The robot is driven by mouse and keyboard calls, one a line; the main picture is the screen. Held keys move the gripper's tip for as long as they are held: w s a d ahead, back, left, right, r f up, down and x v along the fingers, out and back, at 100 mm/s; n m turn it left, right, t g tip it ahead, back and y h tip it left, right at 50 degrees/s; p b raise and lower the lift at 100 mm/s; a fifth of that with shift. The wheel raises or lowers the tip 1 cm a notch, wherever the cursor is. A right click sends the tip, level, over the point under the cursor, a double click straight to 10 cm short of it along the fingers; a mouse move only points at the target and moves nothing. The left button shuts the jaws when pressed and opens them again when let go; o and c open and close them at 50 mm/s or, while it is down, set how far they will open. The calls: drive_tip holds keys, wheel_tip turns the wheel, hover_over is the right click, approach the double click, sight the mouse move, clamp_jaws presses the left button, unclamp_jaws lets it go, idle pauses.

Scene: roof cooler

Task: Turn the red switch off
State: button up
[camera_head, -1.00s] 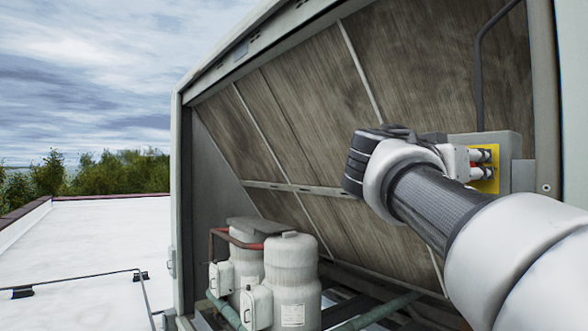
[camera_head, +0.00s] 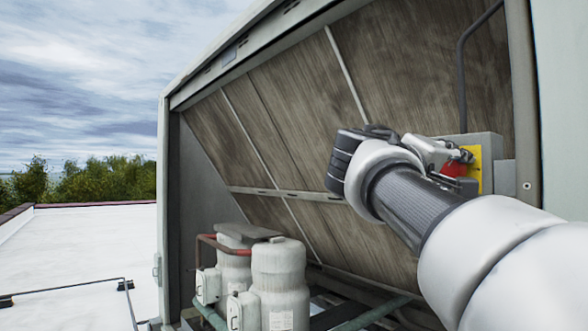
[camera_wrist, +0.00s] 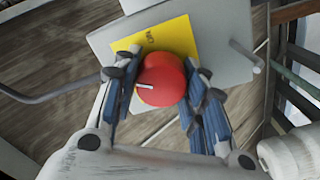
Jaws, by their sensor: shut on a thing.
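The red switch (camera_wrist: 160,80) is a round red knob with a white mark, on a yellow plate (camera_wrist: 180,36) fixed to a grey box. It fills the middle of the wrist view, and the white mark points to the left there. My gripper (camera_wrist: 160,96) is shut on the knob, with one blue-padded finger on each side of it. In the head view my gripper (camera_head: 448,160) is at the yellow plate (camera_head: 474,170), and only part of the red switch (camera_head: 455,168) shows behind the fingers. Lettering on the yellow plate is partly hidden.
The grey switch box (camera_head: 482,146) is mounted inside the cooler housing, near its right post (camera_head: 524,110). A dark conduit (camera_head: 462,80) runs up from it. Grey compressor tanks (camera_head: 278,280) and pipes stand below left. The white roof (camera_head: 80,250) is open at the left.

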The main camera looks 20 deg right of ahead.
drive_tip(key=n+p, duration=0.1)
drive_tip(key=n, duration=0.5)
drive_tip(key=shift+f, duration=0.1)
idle(0.5)
drive_tip(key=o, duration=1)
drive_tip(key=shift+o, duration=0.2)
drive_tip(key=shift+a, duration=0.1)
drive_tip(key=v, duration=1.2)
drive_tip(key=shift+w, duration=0.1)
